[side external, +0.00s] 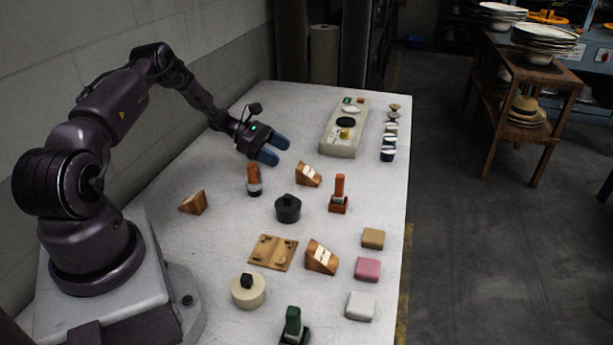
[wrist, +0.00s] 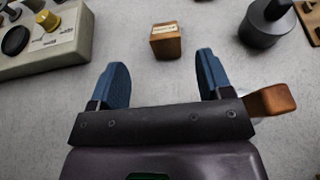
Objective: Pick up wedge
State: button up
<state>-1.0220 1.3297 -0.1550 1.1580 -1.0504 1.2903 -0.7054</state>
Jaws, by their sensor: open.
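A wooden wedge with a pale label on its slope (side external: 308,174) stands on the table just in front of my gripper (side external: 272,150). In the wrist view this wedge (wrist: 166,43) lies beyond the fingertips, about midway between them. My gripper (wrist: 161,75) is open, its blue fingers apart with nothing between them. A second labelled wedge (side external: 321,257) stands nearer the camera, beside a wooden plate. A plain wooden wedge (side external: 193,202) stands at the table's left. Which wedge the task names I cannot tell.
An orange-handled stamp (side external: 254,180) stands close to my gripper; its handle (wrist: 268,100) shows beside the right finger. A black round pot (side external: 288,208) and a red-brown stamp (side external: 339,195) stand near the first wedge. A control box (side external: 343,130) is behind.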

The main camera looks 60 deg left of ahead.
aim_at(307, 170)
jog(key=x, duration=0.4)
jog(key=shift+w+d+f, duration=0.1)
jog(key=x, duration=0.5)
jog(key=shift+d+f, duration=0.1)
jog(key=shift+f, duration=0.2)
jog(key=c, duration=1)
